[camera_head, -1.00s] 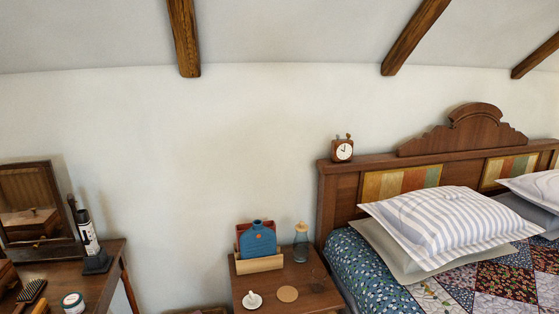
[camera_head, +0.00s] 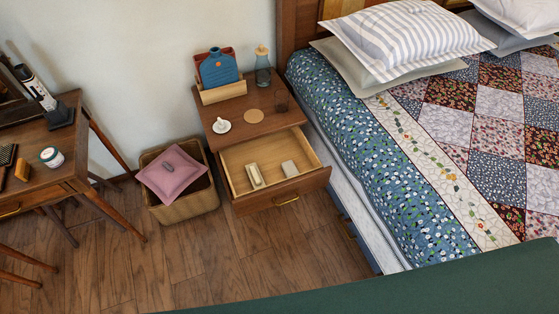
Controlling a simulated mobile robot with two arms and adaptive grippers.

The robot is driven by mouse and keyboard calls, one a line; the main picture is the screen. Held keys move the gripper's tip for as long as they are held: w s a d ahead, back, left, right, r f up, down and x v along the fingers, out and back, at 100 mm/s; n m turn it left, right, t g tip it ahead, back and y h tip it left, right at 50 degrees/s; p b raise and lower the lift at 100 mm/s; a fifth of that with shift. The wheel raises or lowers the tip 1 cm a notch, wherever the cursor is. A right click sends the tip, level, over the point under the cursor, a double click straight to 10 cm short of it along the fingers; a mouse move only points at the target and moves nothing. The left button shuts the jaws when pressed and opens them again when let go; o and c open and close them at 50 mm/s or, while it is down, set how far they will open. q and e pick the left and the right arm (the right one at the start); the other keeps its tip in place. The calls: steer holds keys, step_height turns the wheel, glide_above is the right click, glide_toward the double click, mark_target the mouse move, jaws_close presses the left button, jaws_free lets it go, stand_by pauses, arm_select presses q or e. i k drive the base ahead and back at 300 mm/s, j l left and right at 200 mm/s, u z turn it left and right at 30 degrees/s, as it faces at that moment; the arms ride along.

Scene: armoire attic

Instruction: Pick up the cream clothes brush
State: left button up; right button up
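A small cream, long item, which looks like the cream clothes brush (camera_head: 255,176), lies in the open drawer (camera_head: 235,187) of the wooden nightstand. A shorter grey-beige block (camera_head: 289,168) lies to its right in the same drawer, apart from it. Bristles cannot be made out on either. Neither of my grippers is in view.
A wicker basket (camera_head: 185,211) with a pink cushion (camera_head: 171,171) stands left of the drawer. The bed (camera_head: 420,150) is close on the right. A dressing table (camera_head: 52,178) stands at left. A dark green surface (camera_head: 450,290) crosses the bottom right. Floor (camera_head: 270,250) before the drawer is clear.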

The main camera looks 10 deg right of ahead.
mark_target(256, 178)
steer(key=z, duration=1.4)
steer(key=k+u, duration=0.1)
steer(key=u, duration=1.25)
steer(key=i, duration=0.8)
